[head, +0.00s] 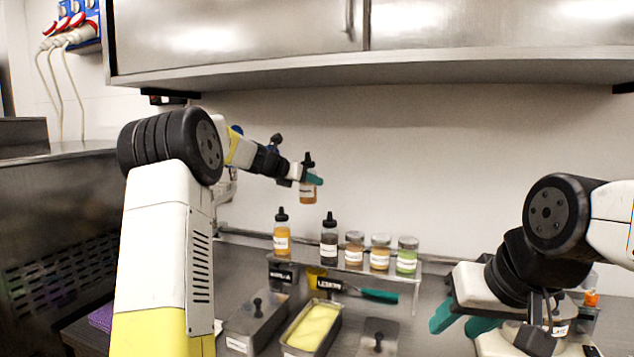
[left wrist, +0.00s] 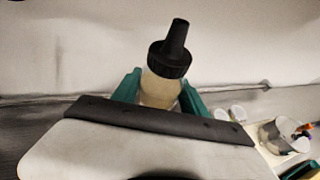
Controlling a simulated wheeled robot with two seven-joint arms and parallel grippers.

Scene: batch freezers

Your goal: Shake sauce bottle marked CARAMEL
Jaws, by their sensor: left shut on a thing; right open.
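A sauce bottle with a black nozzle cap and tan contents (head: 307,191) is held in the air above the shelf. Its label is too small to read. My left gripper (head: 311,179) is shut on it, with teal fingers around its body. In the left wrist view the bottle (left wrist: 172,65) stands between the two teal fingers (left wrist: 160,92), cap upward and slightly tilted. My right gripper (head: 466,322) is open and empty at the lower right, low over the counter.
A small shelf (head: 350,268) holds an orange bottle (head: 282,238), a dark bottle (head: 329,243) and several jars. Below are metal containers, one with yellow contents (head: 312,326). A steel cabinet (head: 240,40) overhangs above. The wall space around the raised bottle is clear.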

